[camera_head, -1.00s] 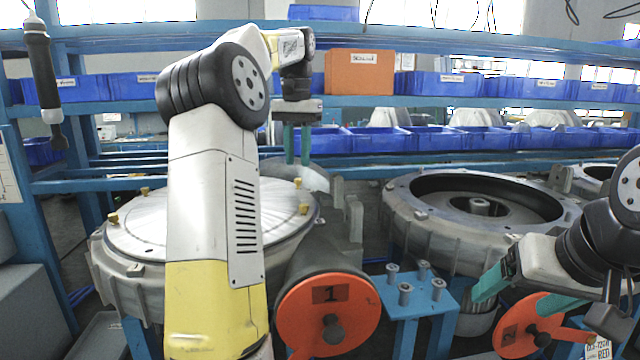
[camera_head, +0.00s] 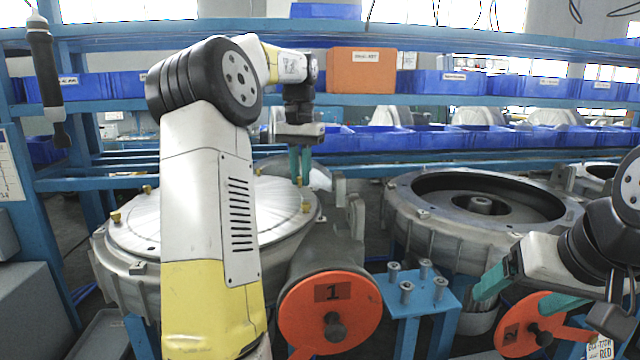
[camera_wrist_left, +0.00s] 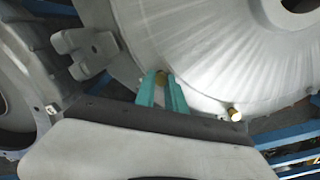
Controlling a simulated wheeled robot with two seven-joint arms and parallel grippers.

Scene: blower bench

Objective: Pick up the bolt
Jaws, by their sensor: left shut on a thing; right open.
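My left gripper (camera_head: 302,180) reaches down at the right rim of the silver round cover (camera_head: 205,215) on the left housing. Its teal fingers (camera_wrist_left: 161,88) are shut on a brass bolt (camera_wrist_left: 161,77) at the cover's edge in the left wrist view. In the head view this bolt (camera_head: 299,182) shows only as a small spot at the fingertips. Whether it is still seated cannot be told. Other brass bolts (camera_head: 306,207) sit around the rim. My right gripper (camera_head: 508,302) is open and empty at the lower right.
A blue stand (camera_head: 424,305) holds several upright steel bolts (camera_head: 407,290). An orange disc marked 1 (camera_head: 355,300) and another orange disc (camera_head: 520,335) are at the front. An open round housing (camera_head: 430,230) stands at right. Blue bins (camera_head: 447,139) line the shelves behind.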

